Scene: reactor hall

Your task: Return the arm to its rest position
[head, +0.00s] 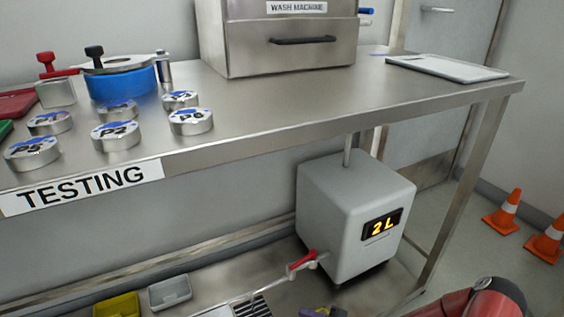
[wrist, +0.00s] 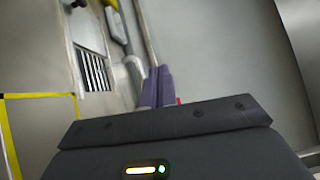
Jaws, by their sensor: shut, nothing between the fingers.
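My gripper (wrist: 157,88) shows in the wrist view with its two purple fingers together and nothing between them. It points toward a grey metal surface and a slatted drain grate (wrist: 92,70). A small red bit shows just beside the fingertips. In the head view, part of my red and black arm (head: 480,302) is at the bottom right corner.
The steel table (head: 280,115) labelled TESTING holds round tins, a blue pot (head: 122,83), a wash machine (head: 290,40) and a white tray (head: 447,68). Below is a grey box (head: 350,220) reading 2 L with a red-handled tap (head: 303,261). Orange cones (head: 503,212) stand at right.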

